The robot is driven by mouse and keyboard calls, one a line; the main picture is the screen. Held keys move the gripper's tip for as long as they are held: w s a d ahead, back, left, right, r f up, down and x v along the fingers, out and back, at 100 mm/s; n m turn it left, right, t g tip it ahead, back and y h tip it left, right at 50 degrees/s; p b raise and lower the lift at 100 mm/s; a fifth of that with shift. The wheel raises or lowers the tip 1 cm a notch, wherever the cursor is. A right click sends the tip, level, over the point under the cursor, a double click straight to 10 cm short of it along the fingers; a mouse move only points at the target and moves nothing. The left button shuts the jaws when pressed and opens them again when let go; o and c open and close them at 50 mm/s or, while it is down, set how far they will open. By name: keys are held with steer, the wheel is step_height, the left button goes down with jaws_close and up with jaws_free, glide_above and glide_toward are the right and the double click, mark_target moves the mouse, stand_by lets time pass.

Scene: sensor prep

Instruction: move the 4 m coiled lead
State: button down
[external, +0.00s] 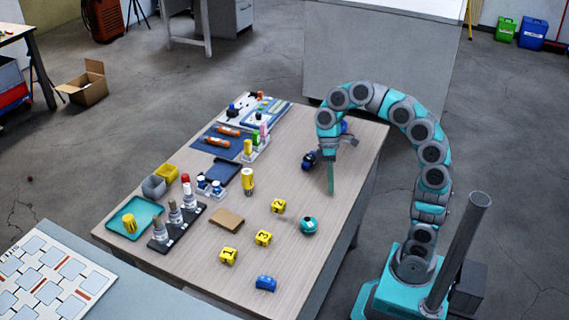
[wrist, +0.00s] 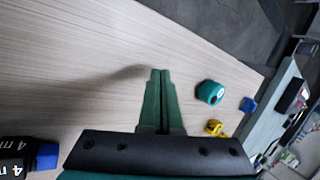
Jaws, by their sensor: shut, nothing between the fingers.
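The 4 m coiled lead (external: 309,160) is a dark coil with blue on it, lying on the table near its right side. In the wrist view, a black piece with white "4 m" lettering (wrist: 14,145) and a blue part show at the lower left, cut off by the picture edge. My gripper (external: 330,190) points down just right of the lead in the external view, apart from it. Its green fingers (wrist: 160,73) are closed together with nothing between them. How far the tips are above the table is hard to tell.
Bottles in a black rack (external: 163,245), trays and tools fill the left side. The table around the fingers is clear.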

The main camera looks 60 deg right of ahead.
mark_target(310, 157)
steer(key=w+d+m, duration=0.3)
steer(key=d, duration=0.1)
steer(key=w+d+r+m+t+h+p, duration=0.1)
steer(key=w+d+m, duration=0.2)
steer(key=d+m, duration=0.1)
steer(key=w+d+m+t, duration=0.1)
steer(key=w+d+m, duration=0.2)
steer(key=d+m, duration=0.1)
steer(key=shift+w+d+r+h, duration=0.2)
steer(key=shift+w+r+h, duration=0.1)
steer(key=shift+w, duration=0.05)
steer(key=w+d+m, duration=0.1)
steer(key=d+m, duration=0.2)
steer(key=d, duration=0.1)
steer(key=w+d+m+h+p, duration=0.1)
steer(key=d+m, duration=0.2)
steer(key=d, duration=0.1)
steer(key=w+d+m+t, duration=0.1)
steer(key=d+m, duration=0.3)
steer(key=shift+d+r, duration=0.1)
steer(key=shift+r, duration=0.05)
steer(key=shift+d+m, duration=0.3)
steer(key=shift+d, duration=0.05)
steer(key=shift+a, duration=0.1)
steer(key=a+b, duration=0.1)
steer(key=a, duration=1)
steer(key=shift+a, duration=0.45)
steer(key=shift+x, duration=0.9)
steer(key=shift+d, duration=0.35)
